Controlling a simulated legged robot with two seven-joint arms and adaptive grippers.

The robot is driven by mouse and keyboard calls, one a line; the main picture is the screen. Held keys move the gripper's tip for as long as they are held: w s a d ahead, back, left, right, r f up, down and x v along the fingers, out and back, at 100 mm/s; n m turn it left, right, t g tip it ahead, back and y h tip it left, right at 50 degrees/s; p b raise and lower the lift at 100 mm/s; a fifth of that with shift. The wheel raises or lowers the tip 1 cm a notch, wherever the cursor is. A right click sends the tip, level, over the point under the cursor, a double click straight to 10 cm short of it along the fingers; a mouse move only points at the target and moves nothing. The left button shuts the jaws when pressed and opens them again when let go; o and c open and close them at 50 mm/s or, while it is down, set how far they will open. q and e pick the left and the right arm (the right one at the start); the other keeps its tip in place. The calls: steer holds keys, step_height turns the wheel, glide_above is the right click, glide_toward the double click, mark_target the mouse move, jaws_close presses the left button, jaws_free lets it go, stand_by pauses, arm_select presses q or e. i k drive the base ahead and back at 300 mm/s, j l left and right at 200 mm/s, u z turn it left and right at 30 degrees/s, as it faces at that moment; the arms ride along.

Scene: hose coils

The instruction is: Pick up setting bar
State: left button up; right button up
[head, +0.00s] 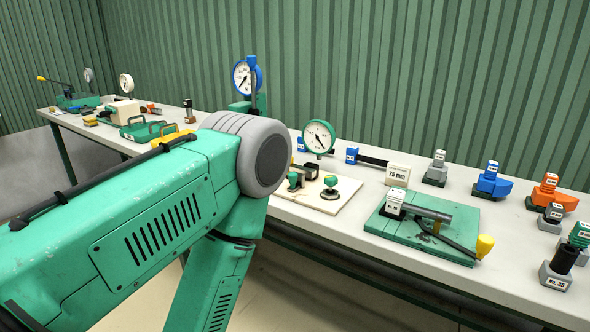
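A dark bar (374,161) with a blue end block (352,155) lies on the long white table, right of the round green gauge. It looks like the setting bar, but I cannot read its label. A white card marked 75 mm (397,174) stands in front of its right end and hides part of it. My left arm crosses the left and middle of the head view, bent at a grey joint, and its forearm runs down out of the picture. Neither of my grippers shows.
The white table (525,245) holds a green plate (385,226) with a lever tool, a cream board (318,204) with green-knobbed parts, dial gauges (318,138), and several labelled blocks at right. A green corrugated wall stands behind. My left arm hides part of the table.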

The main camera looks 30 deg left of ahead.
mark_target(309, 172)
steer(key=z, duration=0.5)
steer(key=j+z, duration=0.3)
steer(key=j, duration=0.15)
steer(key=k+j+z, duration=0.1)
steer(key=j+z, duration=0.15)
steer(key=j, duration=0.15)
steer(key=k+j+z, duration=0.1)
steer(key=j+z, duration=0.2)
steer(key=j, duration=0.15)
steer(key=k+j+z, duration=0.25)
steer(key=j, duration=0.15)
steer(key=i, duration=0.1)
